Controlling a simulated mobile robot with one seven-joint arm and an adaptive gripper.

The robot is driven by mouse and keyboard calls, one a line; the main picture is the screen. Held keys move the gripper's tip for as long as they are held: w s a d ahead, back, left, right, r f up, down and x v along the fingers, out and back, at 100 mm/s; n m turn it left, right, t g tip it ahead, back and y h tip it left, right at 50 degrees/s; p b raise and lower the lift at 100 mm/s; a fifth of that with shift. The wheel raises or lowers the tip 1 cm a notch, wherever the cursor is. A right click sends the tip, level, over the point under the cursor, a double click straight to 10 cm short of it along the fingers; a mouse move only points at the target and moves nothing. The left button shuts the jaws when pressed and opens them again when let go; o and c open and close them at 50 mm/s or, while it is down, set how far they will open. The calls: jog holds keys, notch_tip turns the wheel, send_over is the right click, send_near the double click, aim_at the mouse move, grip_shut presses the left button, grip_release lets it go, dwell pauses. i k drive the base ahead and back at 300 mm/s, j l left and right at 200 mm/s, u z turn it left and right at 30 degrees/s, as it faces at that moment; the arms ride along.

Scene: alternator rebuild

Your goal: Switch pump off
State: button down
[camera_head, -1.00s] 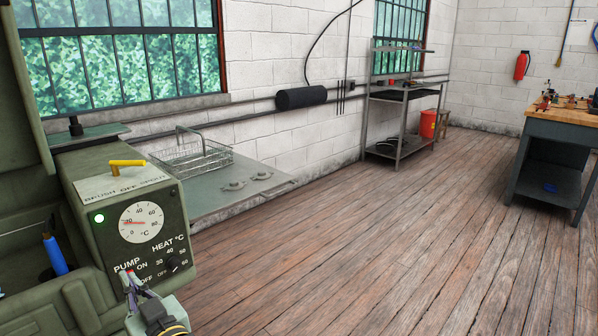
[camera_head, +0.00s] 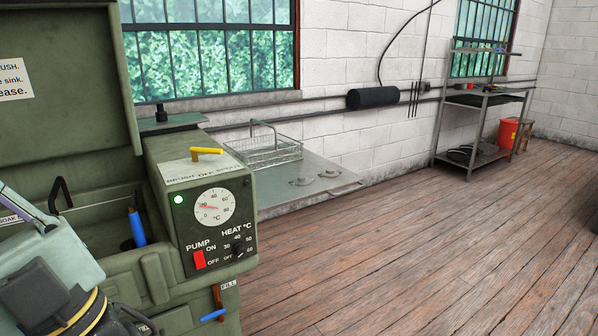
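The green parts-washer control box (camera_head: 216,179) stands left of centre. Its red pump switch (camera_head: 199,260) is on the lower front, beside the ON and OFF labels. I cannot tell for sure which way the switch is tipped. The green lamp (camera_head: 178,199) is lit. My gripper (camera_head: 28,208) is at the left edge, well left of the switch and apart from it. Its fingertips are cut off by the frame edge, so its opening is hidden.
The heat knob (camera_head: 239,250) is right of the switch, below the temperature dial (camera_head: 214,206). A yellow handle (camera_head: 207,151) tops the box. A blue-handled brush (camera_head: 137,227) stands in the washer. A blue-handled lever (camera_head: 213,315) is below.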

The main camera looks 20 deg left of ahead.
aim_at(199, 259)
jog(key=u, duration=1.25)
